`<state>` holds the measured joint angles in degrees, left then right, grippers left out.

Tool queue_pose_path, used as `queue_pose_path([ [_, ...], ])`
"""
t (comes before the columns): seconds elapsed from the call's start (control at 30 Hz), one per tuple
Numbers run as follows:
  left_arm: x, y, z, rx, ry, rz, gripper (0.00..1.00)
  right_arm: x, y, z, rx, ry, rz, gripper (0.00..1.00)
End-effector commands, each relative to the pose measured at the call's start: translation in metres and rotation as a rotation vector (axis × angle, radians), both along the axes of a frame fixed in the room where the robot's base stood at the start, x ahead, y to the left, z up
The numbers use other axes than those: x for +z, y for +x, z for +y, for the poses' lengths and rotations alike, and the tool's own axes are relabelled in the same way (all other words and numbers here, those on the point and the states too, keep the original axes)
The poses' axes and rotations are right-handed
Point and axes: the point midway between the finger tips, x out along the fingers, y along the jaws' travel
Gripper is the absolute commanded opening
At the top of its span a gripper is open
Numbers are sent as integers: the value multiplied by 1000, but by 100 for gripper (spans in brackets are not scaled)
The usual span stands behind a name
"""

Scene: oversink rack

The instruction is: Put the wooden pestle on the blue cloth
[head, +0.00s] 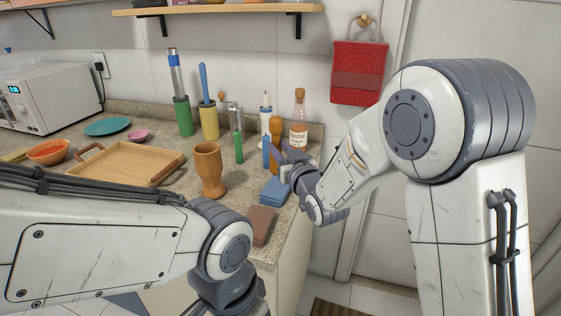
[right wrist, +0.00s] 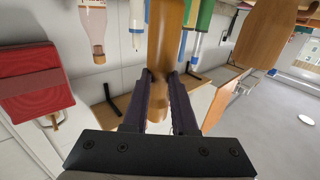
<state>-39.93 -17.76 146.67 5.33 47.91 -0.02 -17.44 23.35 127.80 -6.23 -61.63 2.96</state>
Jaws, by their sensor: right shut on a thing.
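The wooden pestle (head: 275,130) stands upright near the right end of the counter in the head view. My right gripper (head: 284,155) is shut on it; in the right wrist view the pestle (right wrist: 165,45) runs between the two dark fingers (right wrist: 164,100). I cannot tell whether its lower end touches the counter. The folded blue cloth (head: 273,190) lies on the counter just in front of the pestle, partly beside my right wrist. My left arm crosses the lower left of the head view, but its gripper is out of sight.
A wooden mortar (head: 208,170) stands left of the cloth. A brown folded cloth or block (head: 262,225) lies in front. A glass bottle (head: 299,122) and several upright bottles and holders stand behind. A wooden tray (head: 130,166) lies left. The counter's right edge is close.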

Motion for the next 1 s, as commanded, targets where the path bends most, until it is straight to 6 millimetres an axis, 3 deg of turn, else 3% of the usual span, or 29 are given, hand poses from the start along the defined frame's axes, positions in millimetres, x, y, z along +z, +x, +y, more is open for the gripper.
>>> queue_pose_path([
  [0.23,-1,0,0,0,0,0,100,-35,0,-1,0,-1,4,0],
  [0.67,-6,0,0,0,0,0,100,-42,0,-1,0,1,1,0],
  [0.7,-5,0,0,0,0,0,100,-41,-1,-1,0,0,3,33],
  [0.77,-5,0,0,0,0,0,100,-40,-1,-1,0,0,3,56],
  [1.0,-5,0,0,0,0,0,100,-40,-1,-1,0,0,3,56],
])
